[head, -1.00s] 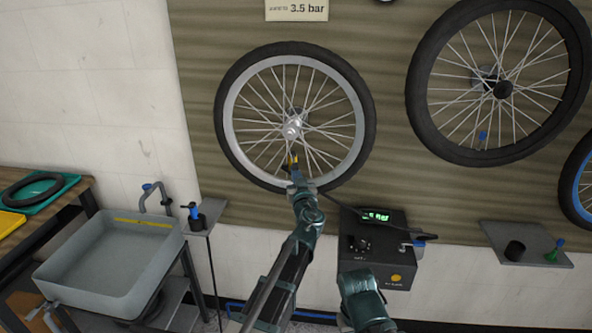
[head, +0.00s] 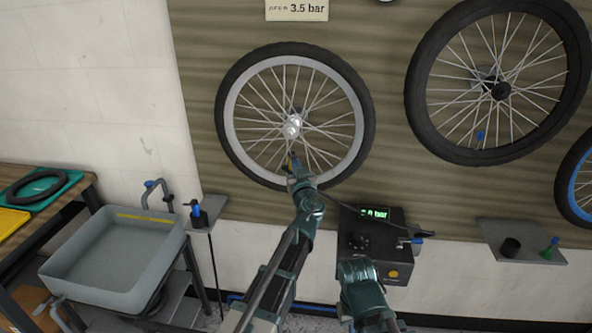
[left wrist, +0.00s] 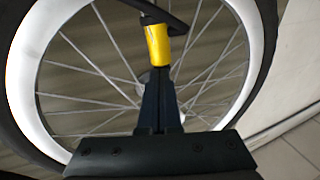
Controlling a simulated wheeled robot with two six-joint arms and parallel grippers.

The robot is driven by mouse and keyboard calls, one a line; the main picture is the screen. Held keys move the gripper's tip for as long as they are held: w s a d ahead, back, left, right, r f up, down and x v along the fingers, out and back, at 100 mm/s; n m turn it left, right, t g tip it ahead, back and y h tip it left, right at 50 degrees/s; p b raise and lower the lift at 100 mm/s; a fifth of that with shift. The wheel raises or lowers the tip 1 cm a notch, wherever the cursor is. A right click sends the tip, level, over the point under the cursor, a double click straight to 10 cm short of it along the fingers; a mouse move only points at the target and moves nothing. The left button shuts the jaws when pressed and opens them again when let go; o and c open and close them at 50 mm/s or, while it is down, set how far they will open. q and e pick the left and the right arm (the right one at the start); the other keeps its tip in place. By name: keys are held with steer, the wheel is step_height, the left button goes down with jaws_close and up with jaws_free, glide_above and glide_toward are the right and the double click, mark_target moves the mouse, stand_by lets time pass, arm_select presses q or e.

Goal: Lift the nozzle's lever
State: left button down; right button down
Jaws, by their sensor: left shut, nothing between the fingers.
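The wheel (head: 232,127) with a silver rim hangs on the board ahead. In the left wrist view the yellow lever (left wrist: 158,46) stands just beyond my left gripper's fingertips, joined to a black nozzle (left wrist: 153,19) with a black hose.
A black pump box (head: 372,250) with a green display sits below right of the wheel, a dark hose beside it. A grey sink (head: 95,290) stands at left. A second wheel (head: 420,100) hangs at right, above a small shelf (head: 530,258).

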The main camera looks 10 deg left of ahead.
arm_select(q)
steer(key=shift+s, duration=0.1)
steer(key=b+v, duration=0.1)
steer(key=v, duration=0.8)
steer(key=shift+f, duration=0.1)
stand_by(0.3)
steer(key=s+a+f+g+p, duration=0.2)
steer(key=s+a+f+g, duration=0.1)
steer(key=s+f+g, duration=0.9)
steer(key=s+d+f+m+g+h, duration=0.2)
steer(key=s+d+f+m+g, duration=0.1)
steer(key=s, duration=0.5)
steer(key=s+d+f+m+g+h, duration=0.3)
steer(key=s+d+f, duration=0.3)
steer(key=s, duration=0.3)
steer(key=shift+s+d+m+p, duration=0.2)
steer(key=shift+d+m+p, duration=0.15)
steer(key=shift+m, duration=0.55)
